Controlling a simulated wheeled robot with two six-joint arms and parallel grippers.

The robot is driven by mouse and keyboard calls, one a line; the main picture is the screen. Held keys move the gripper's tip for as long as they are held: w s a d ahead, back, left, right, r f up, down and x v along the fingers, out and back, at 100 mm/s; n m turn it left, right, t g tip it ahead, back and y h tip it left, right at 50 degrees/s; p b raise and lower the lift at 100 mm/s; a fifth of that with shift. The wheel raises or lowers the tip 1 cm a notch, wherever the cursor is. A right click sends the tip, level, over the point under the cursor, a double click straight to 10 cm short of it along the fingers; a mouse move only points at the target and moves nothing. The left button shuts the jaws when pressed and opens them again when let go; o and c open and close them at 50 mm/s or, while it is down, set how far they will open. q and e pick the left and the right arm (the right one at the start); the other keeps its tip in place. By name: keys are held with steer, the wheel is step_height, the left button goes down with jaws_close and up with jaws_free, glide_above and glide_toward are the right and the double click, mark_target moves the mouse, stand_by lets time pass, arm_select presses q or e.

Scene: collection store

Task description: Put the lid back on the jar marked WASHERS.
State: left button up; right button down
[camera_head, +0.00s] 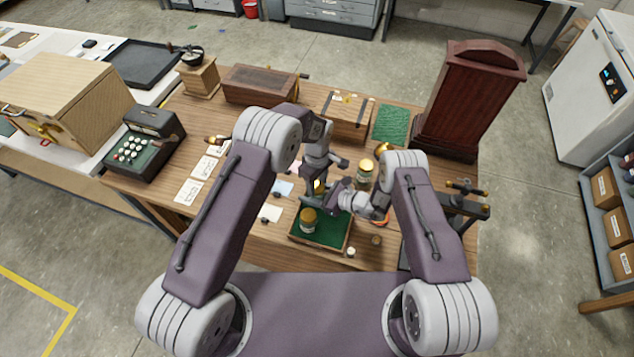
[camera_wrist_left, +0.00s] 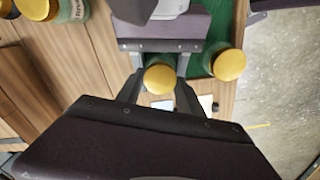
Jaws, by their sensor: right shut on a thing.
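A small jar with a gold lid (camera_wrist_left: 159,78) is between the fingers of my left gripper (camera_wrist_left: 158,92) in the left wrist view. In the head view a sliver of this lid (camera_head: 319,186) shows between the two grippers. My left gripper (camera_head: 318,184) points down over it with its fingers apart on either side. My right gripper (camera_head: 328,202) comes in from the right, shut, apparently on this jar's body, which is mostly hidden. Its label is hidden, so I cannot tell whether it is the WASHERS jar, nor how the lid is seated.
Another gold-lidded jar (camera_head: 308,221) stands in the green-lined tray (camera_head: 322,243). A third lidded jar (camera_head: 366,174) stands behind to the right. A dark red cabinet (camera_head: 470,95), wooden boxes (camera_head: 345,117) and a cash register (camera_head: 146,143) stand around the table. Paper cards lie left.

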arm_select(q)
jaws_close()
steer(key=m, duration=0.7)
steer(key=shift+m, duration=0.4)
steer(key=m, duration=0.9)
steer(key=shift+m, duration=0.3)
steer(key=m, duration=0.9)
steer(key=shift+m, duration=0.3)
steer(key=m, duration=0.7)
steer(key=shift+f, duration=0.1)
steer(key=o, duration=1)
jaws_free()
steer(key=shift+c, duration=0.2)
